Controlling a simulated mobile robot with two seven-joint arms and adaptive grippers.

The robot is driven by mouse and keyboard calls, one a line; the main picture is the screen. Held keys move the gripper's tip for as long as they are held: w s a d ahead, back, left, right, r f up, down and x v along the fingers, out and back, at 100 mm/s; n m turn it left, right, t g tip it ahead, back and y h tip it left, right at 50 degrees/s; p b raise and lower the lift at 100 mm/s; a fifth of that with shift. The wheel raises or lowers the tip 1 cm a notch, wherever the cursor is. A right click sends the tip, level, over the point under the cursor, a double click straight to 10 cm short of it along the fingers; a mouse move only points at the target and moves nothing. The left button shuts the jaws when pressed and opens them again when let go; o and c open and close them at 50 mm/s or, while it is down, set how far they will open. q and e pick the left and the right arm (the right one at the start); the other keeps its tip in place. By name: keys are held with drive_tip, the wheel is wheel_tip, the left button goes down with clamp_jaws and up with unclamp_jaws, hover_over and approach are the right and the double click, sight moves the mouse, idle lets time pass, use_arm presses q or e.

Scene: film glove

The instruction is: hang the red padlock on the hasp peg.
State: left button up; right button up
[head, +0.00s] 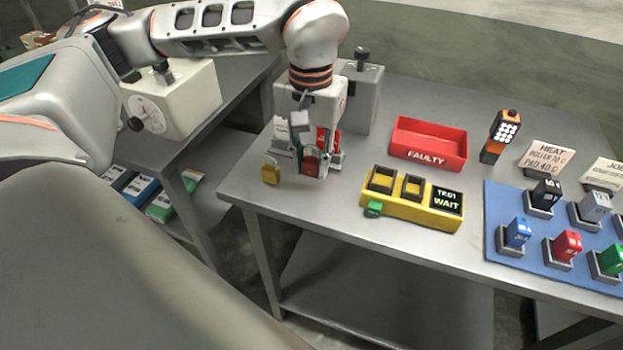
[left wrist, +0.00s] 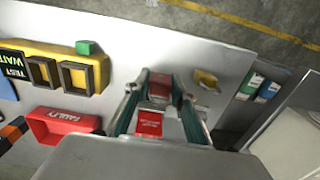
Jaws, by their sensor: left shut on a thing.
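The red padlock (head: 311,164) is between the fingers of my left gripper (head: 313,167), just above the left end of the table. In the left wrist view, the padlock (left wrist: 160,86) shows between the fingertips of my left gripper (left wrist: 160,92), which is shut on it. A red label (left wrist: 149,123) with white text lies between the fingers, nearer the palm. The hasp peg cannot be made out; the gripper hides part of the area behind it. My right gripper is in neither view.
A yellow padlock (head: 271,173) stands left of the gripper, near the table edge. A grey box (head: 364,98) stands behind the gripper. A red FAULTY tray (head: 429,146) and a yellow tester (head: 413,211) with a green block (head: 374,209) are to the right. Bare tabletop lies in front.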

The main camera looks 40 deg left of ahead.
sight(311, 176)
use_arm(q)
wheel_tip(311, 176, down, 3)
drive_tip(key=shift+s, duration=0.1)
drive_tip(key=shift+f, duration=0.75)
drive_tip(key=shift+f, duration=0.1)
drive_tip(key=shift+f, duration=0.15)
drive_tip(key=o, duration=1.2)
drive_tip(key=shift+c, duration=0.2)
